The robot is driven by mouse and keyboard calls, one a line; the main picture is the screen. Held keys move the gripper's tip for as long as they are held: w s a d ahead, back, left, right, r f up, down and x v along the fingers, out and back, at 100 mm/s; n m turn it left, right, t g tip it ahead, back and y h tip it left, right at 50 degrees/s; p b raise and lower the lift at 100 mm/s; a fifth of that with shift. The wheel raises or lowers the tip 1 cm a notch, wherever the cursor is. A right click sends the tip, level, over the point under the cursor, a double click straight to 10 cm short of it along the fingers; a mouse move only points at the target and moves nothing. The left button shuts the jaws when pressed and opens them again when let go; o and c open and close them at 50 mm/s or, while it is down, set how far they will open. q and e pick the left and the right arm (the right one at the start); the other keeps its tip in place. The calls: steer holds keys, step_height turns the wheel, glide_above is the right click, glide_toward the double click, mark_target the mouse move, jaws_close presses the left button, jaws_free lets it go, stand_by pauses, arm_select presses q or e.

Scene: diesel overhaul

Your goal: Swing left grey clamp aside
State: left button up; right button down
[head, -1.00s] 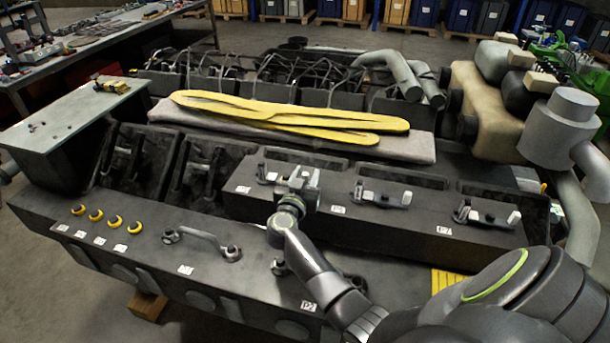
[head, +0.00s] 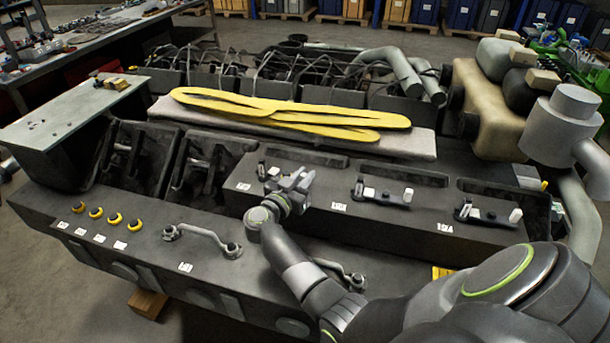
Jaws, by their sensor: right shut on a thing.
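The left grey clamp (head: 269,173) sits on the dark raised block of the engine, at the left of a row of three. Only its left end with a small upright post shows; the rest is hidden behind my right gripper. My right gripper (head: 298,181) is shut on this clamp, with its wrist on the near left side. The middle clamp (head: 384,194) and the right clamp (head: 487,213) lie across the same block, each with a white end piece. My left gripper is not in view.
A curved handle (head: 203,239) and several yellow rings (head: 95,212) are on the front ledge. Yellow strips (head: 290,112) lie on a grey pad (head: 420,148) behind the block. Open dark bays (head: 195,165) are left of the clamps. Grey pipes (head: 570,215) stand at right.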

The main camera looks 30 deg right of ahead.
steer(key=m+g, duration=0.1)
steer(key=a+g+h+b, duration=0.1)
steer(key=shift+f+m+g, duration=0.2)
steer(key=shift+m+g, duration=0.1)
steer(key=shift+m, duration=0.1)
steer(key=m+g+b, duration=0.1)
steer(key=g, duration=0.1)
steer(key=a+m+g+b, duration=0.1)
steer(key=g+b, duration=0.1)
steer(key=shift+s+a+f+m+h, duration=0.1)
steer(key=shift+s+m+h, duration=0.05)
steer(key=shift+m+h, duration=0.2)
steer(key=m+g+b, duration=0.1)
steer(key=g, duration=0.1)
steer(key=shift+a+r+m+g+b, duration=0.2)
steer(key=shift+a+m+g+b, duration=0.15)
steer(key=shift+g+b, duration=0.05)
steer(key=shift+a+m+g, duration=0.3)
steer(key=shift+m+g, duration=0.3)
steer(key=shift+g, duration=0.4)
steer(key=shift+a+m+g+b, duration=0.15)
steer(key=shift+m+g+b, duration=0.15)
steer(key=shift+g, duration=0.1)
steer(key=c, duration=1.4)
jaws_free()
steer(key=shift+o, duration=0.2)
